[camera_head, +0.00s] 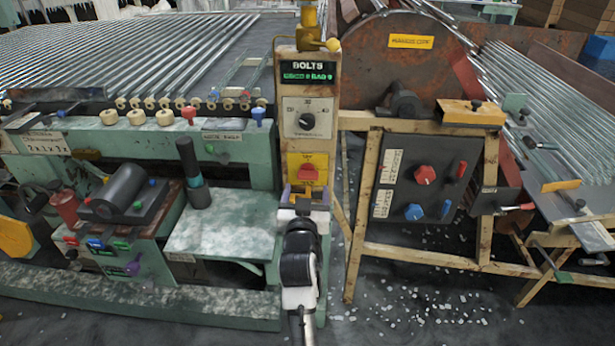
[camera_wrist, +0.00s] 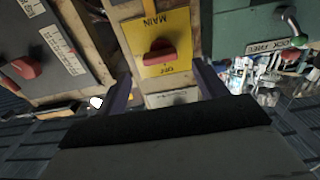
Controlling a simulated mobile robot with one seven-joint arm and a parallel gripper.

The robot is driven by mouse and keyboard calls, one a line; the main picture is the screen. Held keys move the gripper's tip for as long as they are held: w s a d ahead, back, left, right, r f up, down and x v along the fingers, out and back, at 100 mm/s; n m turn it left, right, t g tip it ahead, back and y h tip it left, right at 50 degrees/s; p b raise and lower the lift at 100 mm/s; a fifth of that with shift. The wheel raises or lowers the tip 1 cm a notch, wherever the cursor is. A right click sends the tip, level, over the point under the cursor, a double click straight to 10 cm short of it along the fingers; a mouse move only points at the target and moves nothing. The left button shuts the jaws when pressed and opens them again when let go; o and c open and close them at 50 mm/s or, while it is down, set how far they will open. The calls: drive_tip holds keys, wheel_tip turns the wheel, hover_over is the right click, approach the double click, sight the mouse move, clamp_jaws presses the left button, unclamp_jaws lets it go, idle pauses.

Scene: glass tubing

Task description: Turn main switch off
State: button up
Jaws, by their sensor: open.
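The main switch is a red knob (camera_head: 309,172) on a yellow plate (camera_head: 294,160), on the front of the narrow cream panel in the head view. In the wrist view the same red knob (camera_wrist: 160,52) sits on its yellow plate (camera_wrist: 178,21), with the words MAIN and OFF on opposite sides of it. The knob's grip lies roughly crosswise on the plate. My gripper (camera_head: 306,190) is just below and in front of the switch. In the wrist view my gripper (camera_wrist: 163,86) is open and empty, its purple fingers spread either side of the panel, apart from the knob.
Above is a black selector dial (camera_head: 307,121). Right is a dark box with a red knob (camera_head: 425,175) and a blue knob (camera_head: 414,212). Left, a green machine frame carries a black cylinder (camera_head: 193,172) and a ledge (camera_head: 222,228). Bits of debris litter the floor.

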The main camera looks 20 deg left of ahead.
sight(308, 178)
drive_tip(key=x, duration=0.5)
drive_tip(key=shift+w+p, duration=0.15)
drive_tip(key=shift+p, duration=0.15)
drive_tip(key=c, duration=1)
